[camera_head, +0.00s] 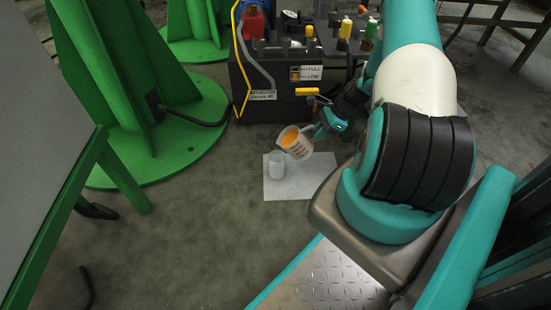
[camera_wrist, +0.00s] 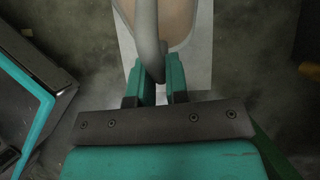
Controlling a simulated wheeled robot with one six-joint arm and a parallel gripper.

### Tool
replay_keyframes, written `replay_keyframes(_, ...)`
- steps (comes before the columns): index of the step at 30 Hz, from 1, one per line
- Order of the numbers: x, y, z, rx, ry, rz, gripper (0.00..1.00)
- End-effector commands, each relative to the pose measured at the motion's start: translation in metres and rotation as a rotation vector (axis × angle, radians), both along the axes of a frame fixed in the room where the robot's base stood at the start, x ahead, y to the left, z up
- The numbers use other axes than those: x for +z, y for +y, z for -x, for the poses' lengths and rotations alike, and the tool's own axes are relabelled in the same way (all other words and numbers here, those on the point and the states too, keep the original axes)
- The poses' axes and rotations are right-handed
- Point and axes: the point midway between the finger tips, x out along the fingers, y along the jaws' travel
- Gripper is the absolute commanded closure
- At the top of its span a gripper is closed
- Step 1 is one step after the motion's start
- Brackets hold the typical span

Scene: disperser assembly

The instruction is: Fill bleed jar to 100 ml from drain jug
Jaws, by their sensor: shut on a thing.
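The drain jug (camera_head: 296,143) is a clear jug with orange liquid and dark markings, tilted to the left above the white sheet. My gripper (camera_head: 328,127) is shut on its handle. In the wrist view my gripper (camera_wrist: 160,82) has its two fingers on either side of the grey handle of the drain jug (camera_wrist: 178,20). The bleed jar (camera_head: 276,164) is a small pale translucent jar, upright on the sheet, just left of and below the jug. I cannot see a liquid level in the jar, nor any stream from the jug.
The white sheet (camera_head: 291,187) lies on the grey floor. A dark unit (camera_head: 268,100) with a FULL/LOW gauge, a yellow handle and hoses stands behind the jug. Green stands (camera_head: 165,140) are at left. A grey panel (camera_head: 40,130) is at far left. Floor in front is mostly clear.

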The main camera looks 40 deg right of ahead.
Motion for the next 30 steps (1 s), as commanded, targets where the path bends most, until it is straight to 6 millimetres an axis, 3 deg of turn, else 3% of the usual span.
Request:
replay_keyframes(5,-0.0069,-0.0005,0.0005,-0.003,0.007,0.010,1.00)
replay_keyframes(30,-0.0028,-0.0048,0.0044,-0.018,0.046,0.053,1.00)
